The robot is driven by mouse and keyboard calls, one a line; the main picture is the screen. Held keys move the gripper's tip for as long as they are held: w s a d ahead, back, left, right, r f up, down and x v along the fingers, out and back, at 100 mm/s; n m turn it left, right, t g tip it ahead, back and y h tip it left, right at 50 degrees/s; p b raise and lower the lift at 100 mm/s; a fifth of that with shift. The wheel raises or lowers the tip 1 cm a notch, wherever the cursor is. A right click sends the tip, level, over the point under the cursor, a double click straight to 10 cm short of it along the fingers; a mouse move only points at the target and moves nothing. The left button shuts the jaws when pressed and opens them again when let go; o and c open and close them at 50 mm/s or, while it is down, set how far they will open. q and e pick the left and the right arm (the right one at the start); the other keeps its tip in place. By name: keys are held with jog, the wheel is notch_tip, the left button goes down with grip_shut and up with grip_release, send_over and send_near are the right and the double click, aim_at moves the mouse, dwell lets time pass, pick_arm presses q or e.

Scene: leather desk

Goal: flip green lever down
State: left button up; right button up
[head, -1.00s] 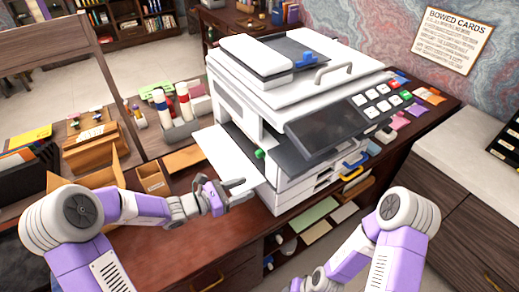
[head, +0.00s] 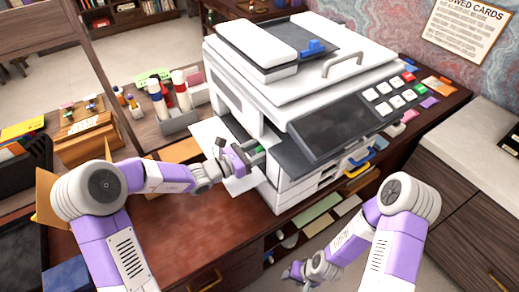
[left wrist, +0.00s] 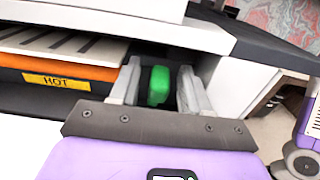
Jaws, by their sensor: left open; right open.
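The green lever (left wrist: 159,86) is a small rounded green knob inside the opening of the white printer (head: 290,75). In the left wrist view it stands between the two fingers of my left gripper (left wrist: 159,90), which is open with a gap on each side. In the head view the lever (head: 258,149) shows only partly, beside the left gripper (head: 258,152). My right gripper (head: 297,271) is open and empty, low in front of the desk.
An orange part with a yellow "HOT" label (left wrist: 55,81) lies left of the lever inside the printer. Glue bottles (head: 170,95) stand left of the printer.

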pick_arm(q)
grip_shut()
jog(key=shift+a+f+b, duration=0.1)
jog(key=shift+f+b, duration=0.2)
jog(key=shift+b, duration=0.4)
jog(key=shift+s+a+t+h+b, duration=0.2)
jog(key=shift+t+h+b, duration=0.25)
jog(key=shift+b, duration=0.3)
grip_release()
jog(key=shift+r, duration=0.1)
